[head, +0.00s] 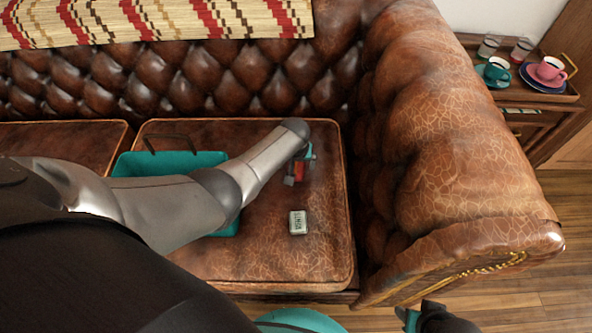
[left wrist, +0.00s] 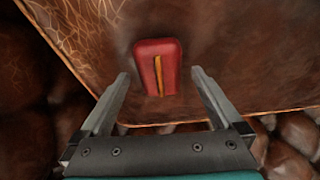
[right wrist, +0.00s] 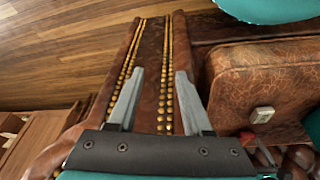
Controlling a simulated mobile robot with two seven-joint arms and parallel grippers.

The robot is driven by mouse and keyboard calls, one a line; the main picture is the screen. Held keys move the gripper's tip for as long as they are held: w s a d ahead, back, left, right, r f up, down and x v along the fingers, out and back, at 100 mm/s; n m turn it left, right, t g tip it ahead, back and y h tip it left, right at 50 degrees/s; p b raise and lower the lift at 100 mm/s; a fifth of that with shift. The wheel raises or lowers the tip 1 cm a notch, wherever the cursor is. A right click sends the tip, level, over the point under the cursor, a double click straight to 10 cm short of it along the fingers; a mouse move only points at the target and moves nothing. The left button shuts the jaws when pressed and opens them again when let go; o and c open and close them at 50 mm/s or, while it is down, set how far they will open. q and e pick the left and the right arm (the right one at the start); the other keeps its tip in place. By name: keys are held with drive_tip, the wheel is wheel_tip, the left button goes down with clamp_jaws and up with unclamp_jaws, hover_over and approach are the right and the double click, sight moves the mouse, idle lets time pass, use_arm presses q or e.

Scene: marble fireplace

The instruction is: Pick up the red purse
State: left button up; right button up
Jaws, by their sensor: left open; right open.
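The red purse (left wrist: 172,62), with a yellow-orange strip down its middle, lies on the brown leather seat cushion. In the left wrist view it is just ahead of my left gripper (left wrist: 160,75), roughly centred between the open fingertips, with nothing gripped. In the head view only a bit of red (head: 299,171) shows beneath the left gripper, and the arm hides the rest. My right gripper (right wrist: 160,74) is open and empty, away from the purse, over the front of the sofa arm with gold studs. Only part of the right gripper shows at the bottom of the head view.
A teal basket (head: 128,166) with a dark handle stands on the cushion, partly hidden behind my left arm. A small white tin (head: 298,222) lies nearer the front. The padded sofa arm (head: 450,130) rises at right. A side tray holds cups (head: 547,70).

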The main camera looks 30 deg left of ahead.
use_arm(q)
drive_tip(key=shift+f, duration=0.25)
drive_tip(key=c, duration=1.3)
drive_tip(key=shift+c, duration=0.7)
drive_tip(key=shift+r, duration=0.25)
